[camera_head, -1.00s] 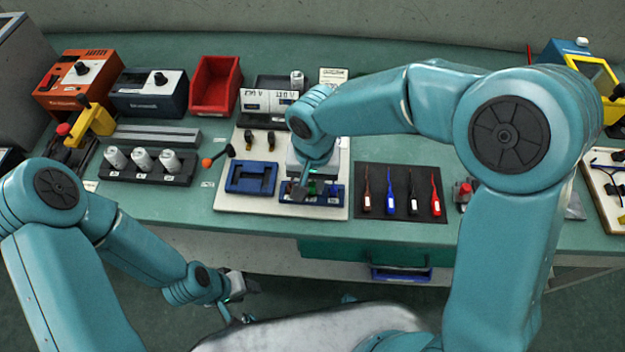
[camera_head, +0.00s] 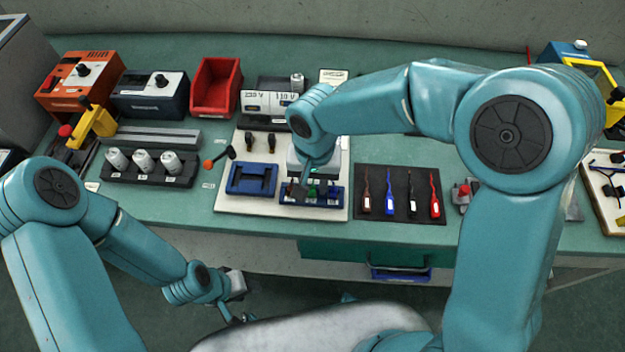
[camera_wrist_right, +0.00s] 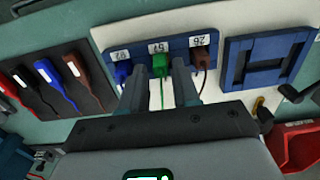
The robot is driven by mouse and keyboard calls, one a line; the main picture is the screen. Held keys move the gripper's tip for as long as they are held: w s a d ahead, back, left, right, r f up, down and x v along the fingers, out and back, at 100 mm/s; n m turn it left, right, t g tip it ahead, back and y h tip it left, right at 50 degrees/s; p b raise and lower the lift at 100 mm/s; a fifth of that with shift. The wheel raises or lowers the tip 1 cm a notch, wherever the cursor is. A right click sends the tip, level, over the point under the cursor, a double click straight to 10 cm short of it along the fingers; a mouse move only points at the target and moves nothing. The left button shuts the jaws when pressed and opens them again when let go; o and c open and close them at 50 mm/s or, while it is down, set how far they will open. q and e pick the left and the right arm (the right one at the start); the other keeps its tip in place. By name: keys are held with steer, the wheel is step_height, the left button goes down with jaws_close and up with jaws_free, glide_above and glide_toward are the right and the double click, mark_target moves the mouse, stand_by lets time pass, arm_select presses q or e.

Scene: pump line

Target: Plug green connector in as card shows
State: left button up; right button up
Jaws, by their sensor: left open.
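The green connector (camera_wrist_right: 160,64) sits in the middle of a blue block (camera_wrist_right: 203,41), between a blue connector (camera_wrist_right: 122,70) and a brown connector (camera_wrist_right: 202,55). Its green cord trails toward my right wrist. My right gripper (camera_wrist_right: 159,70) is open, its fingers on either side of the green connector with visible gaps. In the head view my right gripper (camera_head: 304,186) hangs over the blue block (camera_head: 325,200) and partly hides it. A small white card (camera_head: 333,75) stands at the back; its print is too small to read. My left gripper (camera_head: 238,313) is open and empty, low in front of the bench.
Behind the block stands a unit marked 230 V and 110 V (camera_head: 268,102), with two dark plugs (camera_head: 260,138) in front. An empty blue frame (camera_head: 251,179) is left of the block. A black mat (camera_head: 400,205) with several coloured leads lies right. A red bin (camera_head: 215,88) stands behind.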

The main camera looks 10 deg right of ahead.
steer(key=shift+w+a+r+p, duration=0.1)
steer(key=shift+r+p, duration=0.9)
steer(key=shift+r, duration=0.7)
steer(key=o, duration=0.6)
steer(key=shift+c, duration=0.2)
steer(key=shift+r+p, duration=0.95)
steer(key=shift+r, duration=0.65)
steer(key=shift+f, duration=0.1)
